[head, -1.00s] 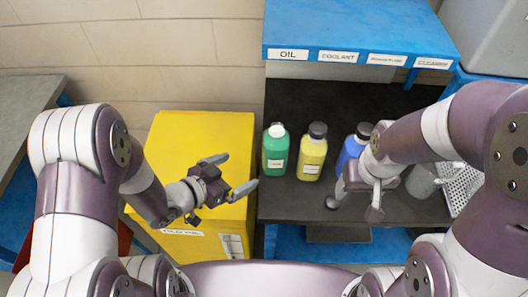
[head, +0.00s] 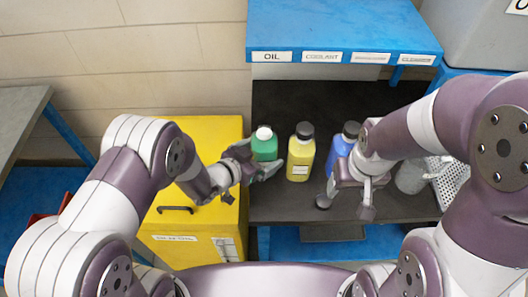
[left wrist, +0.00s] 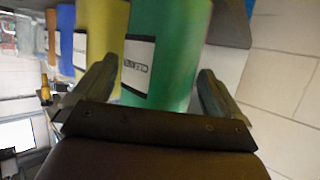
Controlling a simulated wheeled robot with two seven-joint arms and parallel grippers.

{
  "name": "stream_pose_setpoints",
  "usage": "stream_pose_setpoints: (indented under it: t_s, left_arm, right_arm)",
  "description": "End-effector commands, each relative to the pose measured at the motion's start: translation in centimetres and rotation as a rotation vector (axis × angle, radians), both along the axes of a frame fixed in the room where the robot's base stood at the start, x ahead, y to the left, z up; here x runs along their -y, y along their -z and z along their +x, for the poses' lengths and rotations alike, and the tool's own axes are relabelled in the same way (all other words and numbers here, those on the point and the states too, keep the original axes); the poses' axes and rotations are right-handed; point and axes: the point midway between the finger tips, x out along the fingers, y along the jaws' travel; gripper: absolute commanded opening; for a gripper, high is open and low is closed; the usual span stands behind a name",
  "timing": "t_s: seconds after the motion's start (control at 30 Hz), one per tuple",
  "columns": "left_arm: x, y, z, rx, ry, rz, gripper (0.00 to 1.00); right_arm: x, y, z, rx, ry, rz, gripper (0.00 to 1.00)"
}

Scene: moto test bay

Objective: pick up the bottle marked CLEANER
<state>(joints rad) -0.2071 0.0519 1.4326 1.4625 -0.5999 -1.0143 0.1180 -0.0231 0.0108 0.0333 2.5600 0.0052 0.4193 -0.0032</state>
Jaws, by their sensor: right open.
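A green bottle (head: 265,146) with a white cap stands upright at the left of the dark bench top. My left gripper (head: 260,167) is open at this bottle. In the left wrist view the green bottle (left wrist: 168,55) fills the space between the two fingers of my left gripper (left wrist: 158,72).
A blue shelf (head: 340,25) above the bench carries name signs, OIL and COOLANT among them. A yellow cabinet (head: 200,135) stands left of the bench. A grey container (head: 410,177) and a perforated metal tray (head: 452,185) are at the right, partly behind my right arm.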

Motion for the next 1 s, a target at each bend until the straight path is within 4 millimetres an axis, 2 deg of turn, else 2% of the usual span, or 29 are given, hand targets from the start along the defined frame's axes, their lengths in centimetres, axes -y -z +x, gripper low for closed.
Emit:
stream_pose_setpoints:
  t_s: [0.03,0.2,0.67,1.0]
  left_arm:
    - [0.0,0.0,0.0,0.0,0.0,0.0,0.84]
    - [0.0,0.0,0.0,0.0,0.0,0.0,0.3]
    - [0.0,-0.7,0.1,0.004,-0.001,-0.002,0.3]
    - [0.0,-3.7,0.1,0.006,0.001,-0.002,0.3]
  right_arm:
    - [0.0,0.0,0.0,0.0,0.0,0.0,0.68]
    - [0.0,0.0,0.0,0.0,0.0,0.0,0.68]
    - [0.0,-0.1,0.0,0.0,0.0,0.0,0.68]
    - [0.0,-0.3,0.0,0.0,0.0,0.0,0.68]
